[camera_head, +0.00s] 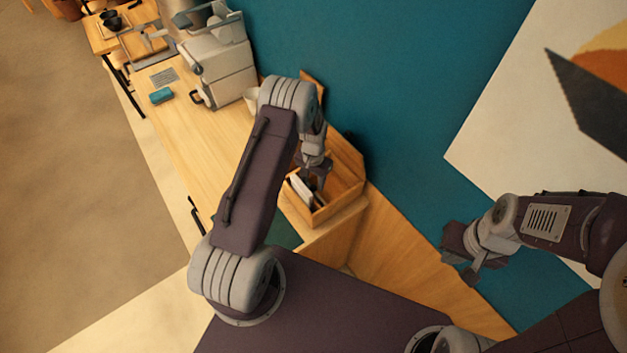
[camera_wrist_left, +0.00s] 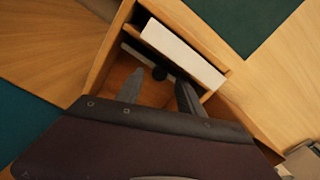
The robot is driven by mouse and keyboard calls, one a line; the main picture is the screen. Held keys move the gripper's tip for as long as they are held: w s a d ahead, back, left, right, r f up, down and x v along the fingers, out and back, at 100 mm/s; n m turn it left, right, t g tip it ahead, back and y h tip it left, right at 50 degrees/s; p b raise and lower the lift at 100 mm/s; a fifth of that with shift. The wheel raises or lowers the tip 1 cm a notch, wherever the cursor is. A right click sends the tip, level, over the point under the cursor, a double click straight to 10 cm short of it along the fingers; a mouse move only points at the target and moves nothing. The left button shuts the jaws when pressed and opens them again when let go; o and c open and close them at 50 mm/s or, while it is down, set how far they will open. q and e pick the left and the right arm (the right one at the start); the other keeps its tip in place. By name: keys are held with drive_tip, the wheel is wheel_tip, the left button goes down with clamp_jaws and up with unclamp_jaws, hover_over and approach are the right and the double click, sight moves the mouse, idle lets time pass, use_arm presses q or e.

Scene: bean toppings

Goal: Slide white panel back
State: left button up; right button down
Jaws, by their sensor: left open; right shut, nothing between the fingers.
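The white panel (camera_head: 300,190) sits in a small open wooden box (camera_head: 322,217) on the counter. My left gripper (camera_head: 319,172) points down into the box. In the left wrist view its two fingers (camera_wrist_left: 159,95) are apart, on the near side of the panel, with nothing seen between them. Contact with the panel cannot be told. My right gripper (camera_head: 465,262) is shut and empty, away from the box.
The wooden counter (camera_head: 190,125) runs to the upper left, with a white machine (camera_head: 215,62) and a teal sponge-like block (camera_head: 162,96) on it. A teal wall (camera_head: 375,70) stands close behind the box. The floor at left is clear.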

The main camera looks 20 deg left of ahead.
sight(314, 193)
use_arm(q)
drive_tip(key=shift+f, duration=1.1)
clamp_jaws()
idle(0.6)
